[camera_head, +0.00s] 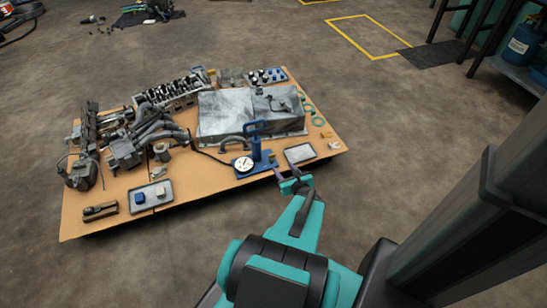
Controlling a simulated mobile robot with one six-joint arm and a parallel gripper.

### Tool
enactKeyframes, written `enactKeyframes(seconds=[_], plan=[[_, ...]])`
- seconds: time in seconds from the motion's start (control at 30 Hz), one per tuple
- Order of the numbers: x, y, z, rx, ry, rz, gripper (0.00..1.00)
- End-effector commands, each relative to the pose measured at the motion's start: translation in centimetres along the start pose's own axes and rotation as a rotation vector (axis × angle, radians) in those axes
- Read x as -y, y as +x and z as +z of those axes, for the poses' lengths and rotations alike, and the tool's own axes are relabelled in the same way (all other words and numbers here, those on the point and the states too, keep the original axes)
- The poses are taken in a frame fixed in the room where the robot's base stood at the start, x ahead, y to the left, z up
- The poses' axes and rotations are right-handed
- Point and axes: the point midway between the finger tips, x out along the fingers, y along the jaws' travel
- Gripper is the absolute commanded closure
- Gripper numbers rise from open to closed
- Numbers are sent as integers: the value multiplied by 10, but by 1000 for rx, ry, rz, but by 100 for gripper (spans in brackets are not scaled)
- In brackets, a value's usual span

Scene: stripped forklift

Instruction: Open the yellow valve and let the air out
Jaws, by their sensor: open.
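A blue hand pump (256,146) stands upright near the front edge of the board, right of its middle. A round white-faced gauge (243,164) is at its lower left; its reading is too small to make out. A tiny yellowish spot (273,156) shows at the right of the pump's base; I cannot tell for sure whether it is the yellow valve or how it is turned. My gripper (283,174) is open and looks empty. Its fingertips are just in front and to the right of the pump base, near the board's front edge, apparently apart from it.
The brown board (225,188) also holds a large grey metal case (240,113), dark engine parts (150,120), a small tray (300,154) right of the pump and another tray (151,197) at the left. Open concrete floor lies around it.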

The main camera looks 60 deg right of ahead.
Motion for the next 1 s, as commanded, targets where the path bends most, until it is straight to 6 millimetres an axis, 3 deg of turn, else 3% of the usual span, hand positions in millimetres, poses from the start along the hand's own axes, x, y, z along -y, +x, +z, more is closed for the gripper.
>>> enactKeyframes(seconds=[0.67, 1.0], plan=[[-1, 47, -2, -1, -3, 0, 53], [-1, 87, -1, 0, -2, 0, 53]])
